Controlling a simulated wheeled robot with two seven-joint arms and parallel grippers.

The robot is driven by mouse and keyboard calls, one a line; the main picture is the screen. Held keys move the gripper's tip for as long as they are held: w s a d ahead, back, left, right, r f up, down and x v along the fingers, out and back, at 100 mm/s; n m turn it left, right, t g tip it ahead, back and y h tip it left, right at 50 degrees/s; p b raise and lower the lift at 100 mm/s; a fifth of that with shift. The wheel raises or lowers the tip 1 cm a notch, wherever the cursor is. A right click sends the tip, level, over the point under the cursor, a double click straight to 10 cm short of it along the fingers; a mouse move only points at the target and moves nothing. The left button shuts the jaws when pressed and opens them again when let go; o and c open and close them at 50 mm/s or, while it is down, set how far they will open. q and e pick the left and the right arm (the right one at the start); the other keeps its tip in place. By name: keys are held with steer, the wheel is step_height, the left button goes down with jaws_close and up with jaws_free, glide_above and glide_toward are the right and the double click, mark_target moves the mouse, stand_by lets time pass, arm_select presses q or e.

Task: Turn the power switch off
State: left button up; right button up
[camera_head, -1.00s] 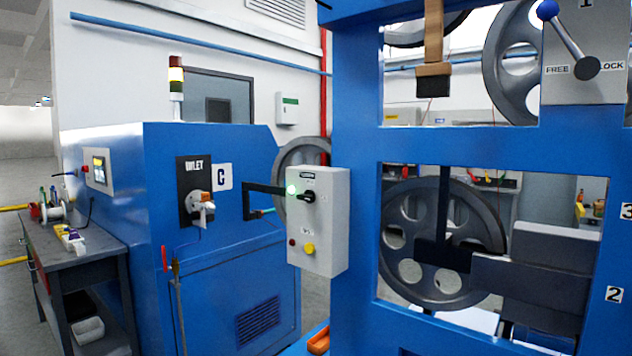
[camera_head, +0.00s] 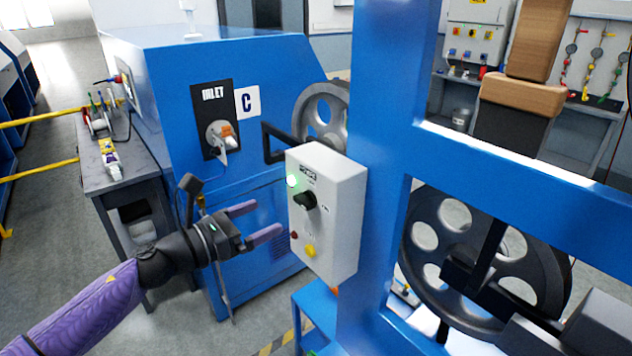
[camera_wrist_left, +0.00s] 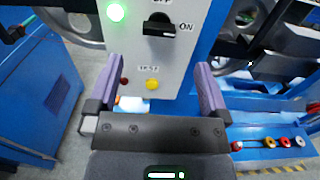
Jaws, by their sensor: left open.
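The power switch is a black rotary knob (camera_head: 305,200) on the front of a light grey control box (camera_head: 336,240) fixed to the blue frame. In the left wrist view the knob (camera_wrist_left: 159,28) lies level, its end toward the ON label (camera_wrist_left: 186,27). A green lamp (camera_head: 292,181) glows above left of it. A small red button (camera_head: 294,235) and a yellow button (camera_head: 310,251) sit below. My left gripper (camera_head: 262,221) is open and empty, just left of the box, its purple fingers pointing at the panel below the knob. My right gripper is not in view.
A blue machine (camera_head: 262,75) marked C, with a valve handle (camera_head: 226,137), stands behind my left gripper. A grey workbench (camera_head: 100,178) is at left. The blue frame post (camera_head: 385,130) and a grey pulley wheel (camera_head: 425,237) bound the box on the right.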

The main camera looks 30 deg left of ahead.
mark_target(299, 201)
arm_select(q)
steer(key=p+x, duration=0.1)
steer(key=x, duration=0.6)
steer(key=shift+w, duration=0.25)
steer(key=shift+w+d, duration=0.3)
steer(key=shift+w, duration=0.25)
steer(key=shift+f, duration=0.1)
steer(key=c, duration=1.3)
